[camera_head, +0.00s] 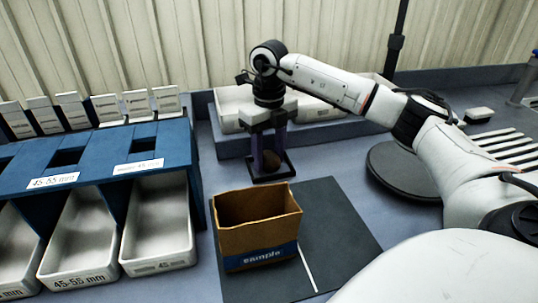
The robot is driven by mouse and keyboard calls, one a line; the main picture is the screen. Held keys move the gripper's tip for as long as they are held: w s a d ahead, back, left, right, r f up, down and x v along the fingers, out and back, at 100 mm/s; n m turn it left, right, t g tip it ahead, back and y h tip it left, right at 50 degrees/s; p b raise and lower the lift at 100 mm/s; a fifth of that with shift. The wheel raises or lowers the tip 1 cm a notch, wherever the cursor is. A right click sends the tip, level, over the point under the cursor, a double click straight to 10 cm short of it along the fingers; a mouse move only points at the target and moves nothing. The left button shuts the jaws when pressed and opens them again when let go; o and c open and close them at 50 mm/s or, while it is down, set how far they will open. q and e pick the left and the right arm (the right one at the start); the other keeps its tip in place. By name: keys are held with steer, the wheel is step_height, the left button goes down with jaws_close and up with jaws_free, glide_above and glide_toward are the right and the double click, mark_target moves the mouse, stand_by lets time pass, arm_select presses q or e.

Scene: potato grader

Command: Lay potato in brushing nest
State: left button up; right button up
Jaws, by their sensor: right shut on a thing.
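My right gripper (269,155) points down at the table's middle, behind the sample bag. It is shut on a brown potato (271,161), seen low between its dark fingers. A small black block-like base (271,177) shows right under the fingers and may be the brushing nest. I cannot tell whether the potato touches it, and the fingers hide part of it. My left gripper is not in view.
An open brown bag marked "sample" (258,232) stands on a dark mat (340,235) in front. A blue sizing rack (160,140) with white bins (160,235) is at left. White trays (228,108) stand behind the gripper. A dark round plate (398,172) lies at right.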

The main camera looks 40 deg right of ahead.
mark_target(269, 154)
steer(key=o, duration=0.9)
steer(key=shift+f, duration=0.1)
step_height(269, 154, up, 12)
steer(key=shift+r+p, duration=0.2)
steer(key=shift+p, duration=0.3)
